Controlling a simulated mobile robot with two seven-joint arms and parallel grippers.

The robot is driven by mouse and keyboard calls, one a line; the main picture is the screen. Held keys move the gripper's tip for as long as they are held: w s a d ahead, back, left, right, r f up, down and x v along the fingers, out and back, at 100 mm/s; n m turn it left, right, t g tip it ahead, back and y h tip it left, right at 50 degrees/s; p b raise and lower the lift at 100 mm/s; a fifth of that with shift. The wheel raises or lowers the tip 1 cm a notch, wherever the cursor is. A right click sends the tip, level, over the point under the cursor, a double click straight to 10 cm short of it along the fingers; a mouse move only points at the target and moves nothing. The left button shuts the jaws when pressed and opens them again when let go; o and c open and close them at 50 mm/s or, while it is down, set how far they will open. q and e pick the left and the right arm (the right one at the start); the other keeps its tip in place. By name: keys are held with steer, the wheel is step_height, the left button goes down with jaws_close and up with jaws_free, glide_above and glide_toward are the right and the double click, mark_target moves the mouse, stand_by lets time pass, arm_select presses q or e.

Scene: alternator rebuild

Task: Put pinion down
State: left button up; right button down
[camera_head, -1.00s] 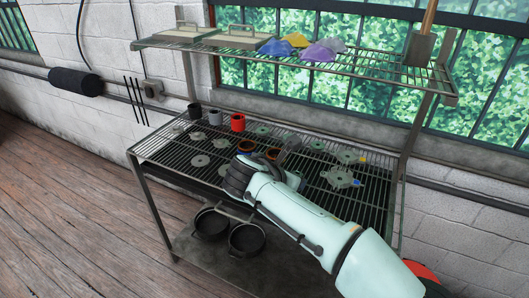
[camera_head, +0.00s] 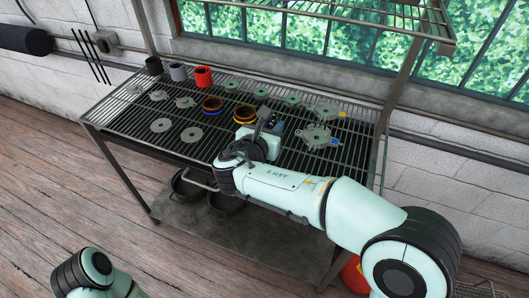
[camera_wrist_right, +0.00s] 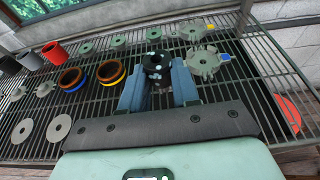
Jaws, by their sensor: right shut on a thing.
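The pinion (camera_wrist_right: 157,66) is a dark, short cylindrical part with a hole in its top. It stands between the two blue-grey fingers of my right gripper (camera_wrist_right: 159,82), which is shut on it. In the head view my right gripper (camera_head: 268,127) is over the right-middle part of the slatted rack shelf (camera_head: 222,150), and the pinion is hard to make out there. I cannot tell whether the pinion touches the slats. My left gripper is out of view; only part of my left arm shows at the lower left.
Flat grey discs (camera_head: 191,134), green discs (camera_head: 231,85) and flanged housings (camera_head: 314,136) lie around. Three cups, one red (camera_head: 203,76), stand at the back left. Bare slats show between parts.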

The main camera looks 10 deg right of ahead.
step_height(320, 180, down, 13)
steer(key=shift+f+b, duration=0.2)
steer(key=shift+b, duration=0.85)
steer(key=c, duration=0.8)
jaws_free()
